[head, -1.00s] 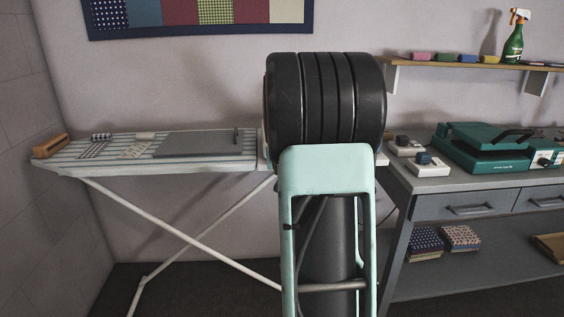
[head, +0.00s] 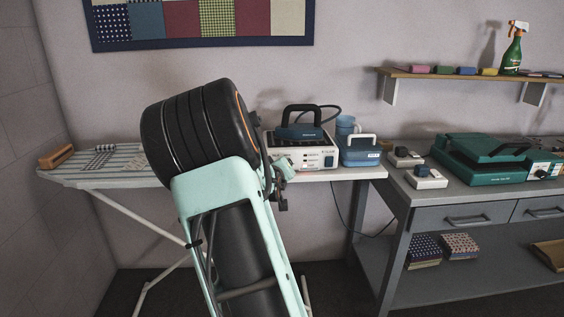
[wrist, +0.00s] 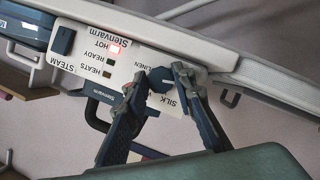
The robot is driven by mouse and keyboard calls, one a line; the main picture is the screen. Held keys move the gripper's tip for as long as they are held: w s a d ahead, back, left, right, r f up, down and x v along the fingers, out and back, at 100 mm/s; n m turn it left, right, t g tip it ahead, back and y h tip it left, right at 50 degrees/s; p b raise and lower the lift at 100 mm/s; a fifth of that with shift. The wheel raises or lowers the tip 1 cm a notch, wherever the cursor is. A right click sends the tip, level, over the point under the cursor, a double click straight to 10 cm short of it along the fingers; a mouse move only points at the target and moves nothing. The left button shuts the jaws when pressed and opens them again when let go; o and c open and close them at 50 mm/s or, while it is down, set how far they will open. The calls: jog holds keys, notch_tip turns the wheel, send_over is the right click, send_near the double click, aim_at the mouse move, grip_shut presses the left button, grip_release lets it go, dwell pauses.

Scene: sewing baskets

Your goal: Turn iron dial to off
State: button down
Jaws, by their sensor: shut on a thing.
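The white iron station (head: 318,157) stands on the right end of the ironing board, with a dark blue iron (head: 300,132) on top. In the wrist view its front panel (wrist: 85,68) reads HOT, READY, HEATS and STEAM, and a red light glows beside HOT. The dark dial (wrist: 160,80) sits between the LINEN and SILK labels. My gripper (wrist: 167,78) is shut on the dial, one finger on each side. The OFF mark and the dial's exact setting are not readable. In the head view my arm hides the dial.
The ironing board (head: 110,178) extends left behind my arm. A grey workbench (head: 455,190) at right holds a green machine (head: 485,150).

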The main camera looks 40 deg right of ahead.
jog(key=shift+n+p, duration=0.3)
jog(key=shift+p, duration=0.1)
jog(key=c, duration=1.6)
grip_release()
jog(key=shift+v, duration=4)
jog(key=shift+f, duration=0.1)
